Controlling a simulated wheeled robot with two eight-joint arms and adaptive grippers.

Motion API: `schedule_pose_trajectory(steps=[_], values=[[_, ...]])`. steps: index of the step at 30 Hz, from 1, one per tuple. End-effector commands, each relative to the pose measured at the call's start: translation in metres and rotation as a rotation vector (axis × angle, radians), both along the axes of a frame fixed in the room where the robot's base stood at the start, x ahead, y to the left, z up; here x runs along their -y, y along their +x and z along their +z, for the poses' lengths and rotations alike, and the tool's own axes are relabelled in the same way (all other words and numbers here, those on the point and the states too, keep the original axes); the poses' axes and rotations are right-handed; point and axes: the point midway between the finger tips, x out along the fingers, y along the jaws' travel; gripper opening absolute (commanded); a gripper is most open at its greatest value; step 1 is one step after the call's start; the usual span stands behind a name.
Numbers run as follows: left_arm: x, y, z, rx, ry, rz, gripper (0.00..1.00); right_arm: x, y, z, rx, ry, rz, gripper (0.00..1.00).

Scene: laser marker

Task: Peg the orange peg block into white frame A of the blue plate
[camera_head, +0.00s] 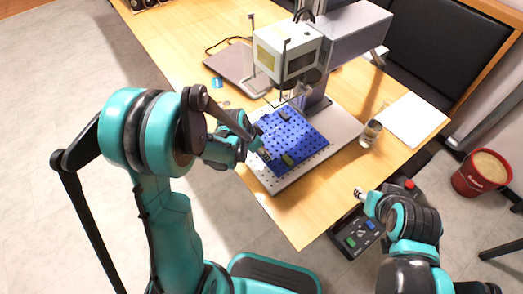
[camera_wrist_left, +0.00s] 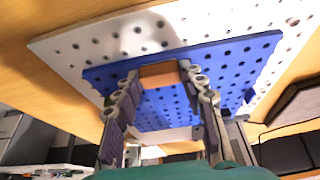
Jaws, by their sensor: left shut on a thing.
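The blue plate (camera_head: 300,133) with rows of holes lies on a pale perforated base under the laser marker head. My left gripper (camera_head: 262,151) is low over its left edge. In the left wrist view the fingers (camera_wrist_left: 160,85) are shut on the orange peg block (camera_wrist_left: 158,75), which sits between the tips over the blue plate (camera_wrist_left: 240,60). I cannot tell whether the block touches the plate. White frame A cannot be made out. My right gripper (camera_head: 360,193) is off the table's front edge, away from the plate; its jaw state is unclear.
Dark olive blocks (camera_head: 287,160) sit on the plate, another near its far side (camera_head: 284,115). The marker head (camera_head: 288,58) overhangs the plate. A glass (camera_head: 371,133) and white paper (camera_head: 413,119) stand to the right. A control box (camera_head: 357,238) is below the table edge.

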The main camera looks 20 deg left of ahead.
Motion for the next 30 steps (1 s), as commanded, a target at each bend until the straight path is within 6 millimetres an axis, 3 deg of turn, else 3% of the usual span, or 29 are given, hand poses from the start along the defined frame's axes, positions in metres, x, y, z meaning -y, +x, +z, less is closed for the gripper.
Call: schedule_pose_trajectory(steps=[7, 8, 10, 22, 30], values=[[0.0, 0.0, -0.004, 0.0, 0.0, 0.0, 0.24, 0.0, 0.0, -0.004, 0.0, 0.0, 0.0, 0.43], [0.0, 0.0, -0.004, 0.0, 0.0, 0.0, 0.46, 0.0, 0.0, -0.004, 0.0, 0.0, 0.0, 0.43], [0.0, 0.0, -0.004, 0.0, 0.0, 0.0, 0.64, 0.0, 0.0, -0.004, 0.0, 0.0, 0.0, 0.43], [-0.001, -0.001, 0.001, 0.0, 0.0, 0.001, 0.65, 0.0, 0.0, -0.004, 0.0, 0.0, 0.0, 0.43], [-0.012, -0.015, 0.042, -0.001, 0.0, 0.001, 0.65, 0.0, 0.0, -0.004, 0.0, 0.0, 0.0, 0.43]])
